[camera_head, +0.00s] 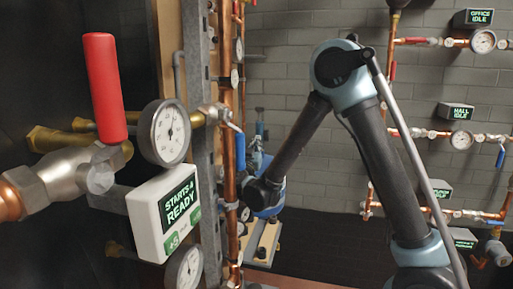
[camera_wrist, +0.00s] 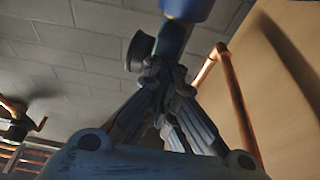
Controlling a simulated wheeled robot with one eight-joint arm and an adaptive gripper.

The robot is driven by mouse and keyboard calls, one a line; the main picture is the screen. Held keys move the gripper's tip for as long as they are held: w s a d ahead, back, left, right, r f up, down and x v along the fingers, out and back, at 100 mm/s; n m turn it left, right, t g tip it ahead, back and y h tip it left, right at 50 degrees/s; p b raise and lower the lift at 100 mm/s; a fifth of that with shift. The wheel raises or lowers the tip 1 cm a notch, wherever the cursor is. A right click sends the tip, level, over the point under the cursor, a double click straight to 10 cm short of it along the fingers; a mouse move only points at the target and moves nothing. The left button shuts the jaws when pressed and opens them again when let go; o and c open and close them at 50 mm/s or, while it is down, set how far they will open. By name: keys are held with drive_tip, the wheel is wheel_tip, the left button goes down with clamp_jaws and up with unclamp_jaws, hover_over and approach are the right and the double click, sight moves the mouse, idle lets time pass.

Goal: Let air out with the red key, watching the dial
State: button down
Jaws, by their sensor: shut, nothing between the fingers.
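A red key-like handle (camera_head: 105,87) stands upright at the left in the head view, just above the metal valve body (camera_head: 75,172). A round white dial (camera_head: 164,132) sits right beside it; its needle is too small to read surely. A white display box (camera_head: 165,217) below the dial reads "STARTS 4 READY" in green. In the wrist view my gripper (camera_wrist: 163,75) is shut and empty, its fingers drawn together. In the head view my arm bends down behind the copper pipes, right of the red handle and well apart from it; the fingertips are not clear there.
In the wrist view a blue cylinder (camera_wrist: 187,9) is close beyond my fingertips. A vertical copper pipe (camera_head: 229,100) and grey metal strut (camera_head: 196,70) stand between my arm and the red handle. More pipes, gauges and an "OFFICE IDLE" box (camera_head: 479,17) line the brick wall.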

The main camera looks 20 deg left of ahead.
drive_tip(key=shift+w+d+r, duration=0.1)
drive_tip(key=shift+w+r, duration=0.15)
drive_tip(key=shift+r, duration=0.15)
drive_tip(key=shift+s+r, duration=1)
drive_tip(key=a+v, duration=0.1)
drive_tip(key=v, duration=0.8)
drive_tip(key=shift+s+d, duration=0.3)
drive_tip(key=shift+d, duration=0.2)
